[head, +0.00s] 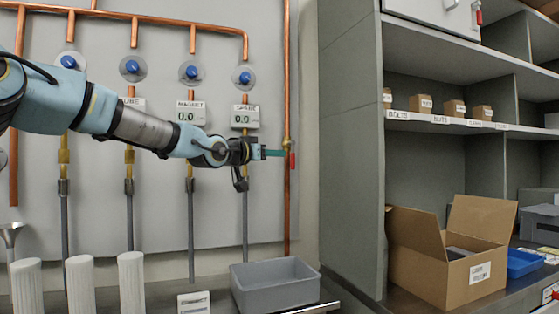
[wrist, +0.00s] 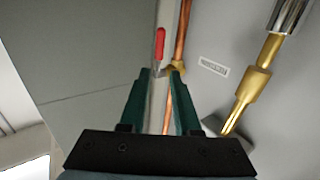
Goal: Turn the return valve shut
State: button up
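The return valve is a brass body (head: 287,144) on the vertical copper pipe at the right end of the panel. Its red lever (head: 292,160) points down along the pipe. In the wrist view the red lever (wrist: 160,42) runs roughly in line with the copper pipe, just beyond my fingertips. My gripper (head: 283,153) is at the valve, reaching in from the left. In the wrist view my gripper (wrist: 159,74) has its two green fingers apart, with the lever's metal base showing in the gap. I cannot tell whether a finger touches it.
Blue-knobbed valves (head: 242,77) and gauges (head: 245,117) line the panel to the left. A small label (wrist: 213,66) and a brass fitting (wrist: 255,85) lie right of the pipe. A grey bin (head: 275,287) stands below. Grey shelving (head: 350,150) closes off the right side.

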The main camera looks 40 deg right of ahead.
aim_at(292, 154)
jog(key=p+x, duration=0.2)
jog(key=x, duration=0.7)
jog(key=shift+d, duration=0.35)
jog(key=shift+f, duration=0.1)
grip_shut()
dwell(0.9)
